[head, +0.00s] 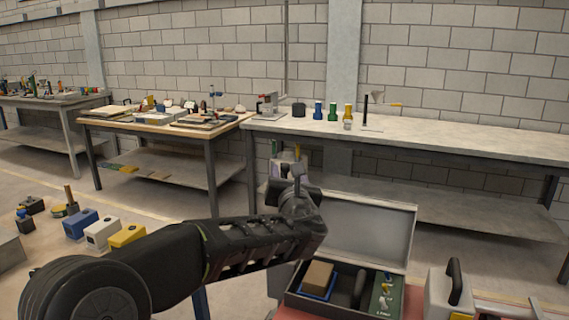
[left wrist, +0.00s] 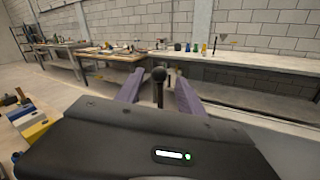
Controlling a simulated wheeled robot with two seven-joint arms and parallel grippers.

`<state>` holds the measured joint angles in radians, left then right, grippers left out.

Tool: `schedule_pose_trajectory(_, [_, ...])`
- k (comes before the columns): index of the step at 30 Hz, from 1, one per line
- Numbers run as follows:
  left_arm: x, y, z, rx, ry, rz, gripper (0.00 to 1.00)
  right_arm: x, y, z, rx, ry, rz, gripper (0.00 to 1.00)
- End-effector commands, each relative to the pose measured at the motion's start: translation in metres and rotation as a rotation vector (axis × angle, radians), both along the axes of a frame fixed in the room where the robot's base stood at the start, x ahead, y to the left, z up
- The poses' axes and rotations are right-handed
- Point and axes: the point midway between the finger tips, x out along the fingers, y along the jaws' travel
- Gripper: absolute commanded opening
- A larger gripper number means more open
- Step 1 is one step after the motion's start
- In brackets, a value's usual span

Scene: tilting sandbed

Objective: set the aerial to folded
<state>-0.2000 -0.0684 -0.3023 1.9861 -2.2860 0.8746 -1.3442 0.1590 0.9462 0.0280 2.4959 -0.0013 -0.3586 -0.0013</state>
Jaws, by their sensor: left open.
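A thin dark rod with a round black knob on top, which looks like the aerial (left wrist: 159,76), stands upright between my left gripper's fingers in the left wrist view. Its lower end is hidden behind my wrist housing, so I cannot see what it is fixed to. My left gripper (left wrist: 157,96) has purple fingers, spread apart on either side of the rod with gaps visible. In the head view the left gripper (head: 287,168) is small and partly hidden by my wrist, left of the open case's lid. My right gripper is not in view.
An open grey case (head: 341,305) holds a brown block (head: 317,275) and a green panel (head: 386,293). Its raised lid (head: 362,228) stands close right of my left wrist. A pale box with a black handle (head: 454,282) is farther right. Workbenches (head: 440,135) line the wall.

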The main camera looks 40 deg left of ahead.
Motion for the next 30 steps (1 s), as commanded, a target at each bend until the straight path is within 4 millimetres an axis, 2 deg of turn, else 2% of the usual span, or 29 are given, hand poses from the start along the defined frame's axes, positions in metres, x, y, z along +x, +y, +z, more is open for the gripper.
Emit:
schedule_pose_trajectory(16, [0.049,0.049,0.001,0.002,0.001,0.002,0.45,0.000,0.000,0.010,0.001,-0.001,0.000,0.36])
schedule_pose_trajectory(27, [0.054,0.054,0.000,0.001,0.001,0.000,0.45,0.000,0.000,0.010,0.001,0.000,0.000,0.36])
schedule_pose_trajectory(30, [0.054,0.054,0.000,0.001,0.001,0.000,0.37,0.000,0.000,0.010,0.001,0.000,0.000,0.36])
